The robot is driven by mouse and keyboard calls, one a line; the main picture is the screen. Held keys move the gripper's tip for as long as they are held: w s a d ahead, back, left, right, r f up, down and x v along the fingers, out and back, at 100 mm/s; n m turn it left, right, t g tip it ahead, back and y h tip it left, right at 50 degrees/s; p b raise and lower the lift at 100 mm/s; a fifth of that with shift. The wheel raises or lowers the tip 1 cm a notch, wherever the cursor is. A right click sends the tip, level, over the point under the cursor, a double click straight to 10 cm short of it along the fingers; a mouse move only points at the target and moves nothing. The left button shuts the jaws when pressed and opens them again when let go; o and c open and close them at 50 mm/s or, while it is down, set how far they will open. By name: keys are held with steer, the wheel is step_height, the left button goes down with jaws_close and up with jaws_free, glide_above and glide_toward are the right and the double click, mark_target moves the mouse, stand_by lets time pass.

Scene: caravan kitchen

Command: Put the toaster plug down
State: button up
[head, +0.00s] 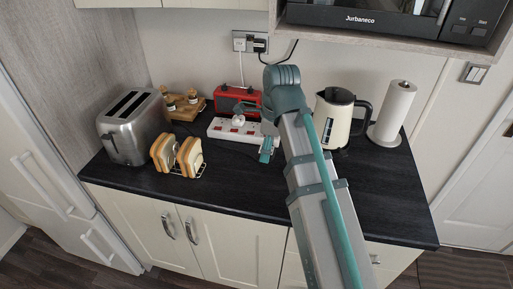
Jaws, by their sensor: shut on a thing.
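The white power strip (213,128) with red switches lies in front of the red radio. A white plug (238,120) sits on the strip, with a white cable rising to the wall socket. The silver toaster (130,135) stands at the left of the worktop. I cannot trace its cord.
A wooden spice rack (184,107) and red radio (236,99) are behind. A cream kettle (333,118) and paper roll (394,113) stand right. The worktop's front (240,194) is clear.

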steer(key=w+a+f+p, duration=0.1)
steer(key=w+f, duration=0.1)
steer(key=w, duration=0.2)
steer(key=w+a+f+p, duration=0.1)
steer(key=w+f, duration=0.2)
steer(key=w+a+f+p, duration=0.1)
steer(key=w+a+f, duration=0.1)
steer(key=w+f, duration=0.1)
steer(key=shift+w+f, duration=0.1)
steer(key=shift+w, duration=0.7)
steer(key=shift+w+a+f+p, duration=0.15)
steer(key=shift+w+f+p, duration=0.2)
steer(key=shift+f, duration=0.15)
steer(key=shift+w+f+p, duration=0.15)
steer(key=shift+f+p, duration=0.25)
steer(key=shift+f, duration=1.4)
steer(key=shift+f, duration=0.1)
steer(key=o, duration=1.1)
steer(key=shift+o, duration=0.2)
step_height(320, 180, up, 12)
steer(key=d+b, duration=0.1)
steer(key=b, duration=0.1)
steer(key=shift+d, duration=0.15)
